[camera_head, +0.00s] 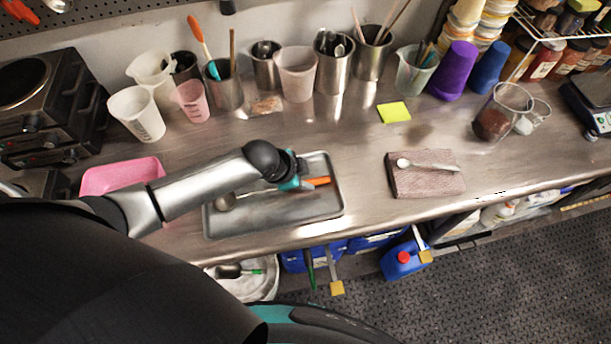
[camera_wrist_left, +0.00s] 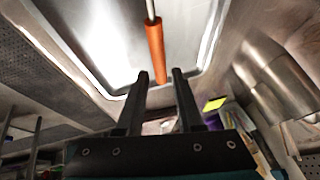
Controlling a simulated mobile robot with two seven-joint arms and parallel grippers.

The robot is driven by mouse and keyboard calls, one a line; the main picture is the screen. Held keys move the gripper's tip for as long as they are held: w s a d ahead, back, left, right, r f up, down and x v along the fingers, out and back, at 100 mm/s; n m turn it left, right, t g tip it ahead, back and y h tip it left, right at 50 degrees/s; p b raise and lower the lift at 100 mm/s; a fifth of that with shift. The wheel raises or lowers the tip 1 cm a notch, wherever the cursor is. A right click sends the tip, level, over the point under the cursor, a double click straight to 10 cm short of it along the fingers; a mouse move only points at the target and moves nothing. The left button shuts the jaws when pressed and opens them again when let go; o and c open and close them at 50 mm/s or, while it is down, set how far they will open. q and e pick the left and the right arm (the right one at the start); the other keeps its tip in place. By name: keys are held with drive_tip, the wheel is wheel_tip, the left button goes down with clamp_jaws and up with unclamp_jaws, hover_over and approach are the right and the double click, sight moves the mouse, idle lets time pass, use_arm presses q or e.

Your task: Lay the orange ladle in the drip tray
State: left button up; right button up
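The orange ladle has a metal bowl (camera_head: 225,201) at the left and an orange handle (camera_head: 318,181) at the right. It appears to lie inside the grey metal drip tray (camera_head: 325,215), with the handle end near the tray's right wall. My left gripper (camera_head: 298,182) is over the tray and hides the middle of the ladle in the head view. The orange handle (camera_wrist_left: 155,48) shows just beyond the fingertips, over the tray floor (camera_wrist_left: 105,40). My right gripper is not in view.
A pink tray (camera_head: 122,174) lies left of the drip tray. A brownish cloth block (camera_head: 425,185) with a light spoon (camera_head: 430,166) lies to the right. Cups and steel utensil pots (camera_head: 295,75) line the back. Bare counter lies between the tray and the cloth block.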

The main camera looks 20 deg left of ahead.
use_arm(q)
drive_tip(key=o, duration=0.3)
drive_tip(key=shift+o, duration=0.2)
drive_tip(key=p+v, duration=0.2)
drive_tip(key=v, duration=1.3)
drive_tip(key=shift+s+r, duration=0.1)
idle(0.3)
